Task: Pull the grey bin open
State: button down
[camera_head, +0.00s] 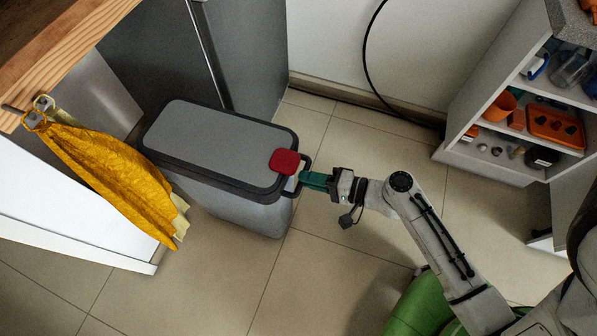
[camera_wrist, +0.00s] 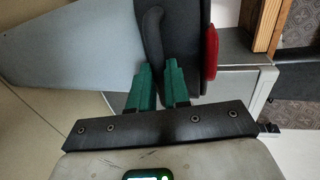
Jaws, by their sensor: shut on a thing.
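The grey bin (camera_head: 240,210) stands on the tiled floor with its grey lid (camera_head: 215,145) lying flat in a dark rim. A red patch (camera_head: 285,162) sits on the lid's right end. A dark loop handle (camera_head: 303,165) sticks out from that end. My gripper (camera_head: 306,180) has green fingers and is shut on this handle. In the wrist view, the fingers (camera_wrist: 158,82) sit either side of the dark handle (camera_wrist: 153,40), with the bin's grey side (camera_wrist: 70,45) to the left and the red patch (camera_wrist: 211,52) to the right. The fingertips are partly hidden by the handle.
A dark grey cabinet (camera_head: 240,50) stands behind the bin. A yellow cloth (camera_head: 105,175) hangs from the wooden counter (camera_head: 65,50) at left. An open shelf (camera_head: 500,110) with orange items stands at right. The tiled floor (camera_head: 220,280) in front is clear.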

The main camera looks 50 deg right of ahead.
jog(key=shift+s+d+f, duration=0.1)
jog(key=shift+s+d, duration=0.05)
jog(key=shift+s, duration=0.35)
jog(key=c, duration=1.1)
grip_release()
jog(key=v, duration=1)
jog(key=shift+s+p, duration=0.35)
jog(key=shift+p, duration=0.05)
jog(key=shift+d, duration=0.15)
